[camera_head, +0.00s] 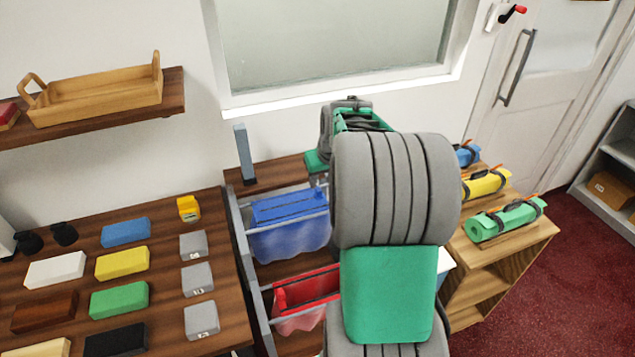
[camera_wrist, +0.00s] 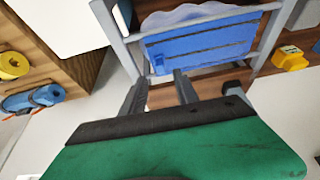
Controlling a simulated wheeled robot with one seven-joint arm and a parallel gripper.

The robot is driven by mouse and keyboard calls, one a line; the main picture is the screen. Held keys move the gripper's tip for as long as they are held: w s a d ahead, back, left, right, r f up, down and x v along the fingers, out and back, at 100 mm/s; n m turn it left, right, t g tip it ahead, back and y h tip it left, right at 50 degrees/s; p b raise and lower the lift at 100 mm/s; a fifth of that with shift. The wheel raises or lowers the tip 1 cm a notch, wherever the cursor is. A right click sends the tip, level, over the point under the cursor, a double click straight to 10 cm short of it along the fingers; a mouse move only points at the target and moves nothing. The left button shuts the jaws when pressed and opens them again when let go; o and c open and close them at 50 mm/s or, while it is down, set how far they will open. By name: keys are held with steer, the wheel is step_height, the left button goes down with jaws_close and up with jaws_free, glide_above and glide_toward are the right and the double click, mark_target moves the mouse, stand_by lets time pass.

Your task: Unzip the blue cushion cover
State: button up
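The blue cushion cover (camera_head: 290,228) hangs in a grey frame on the counter in the head view, its blue top upward and its paler, wavy side hanging below. In the wrist view the blue cover (camera_wrist: 205,42) lies just beyond my fingertips, with dark lines running along it.
A red cover (camera_head: 305,289) hangs in the frame nearer me. A grey post (camera_head: 244,154) stands at the frame's far left corner. Coloured blocks (camera_head: 122,262) and a yellow object (camera_head: 188,208) lie left. Rolled mats (camera_head: 506,218) lie on a wooden shelf unit right.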

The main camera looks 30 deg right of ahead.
mark_target(319, 189)
steer(key=p+x, duration=0.1)
steer(key=x, duration=0.4)
steer(key=shift+w+f, duration=0.15)
steer(key=shift+f, duration=0.1)
jaws_close()
stand_by(1.1)
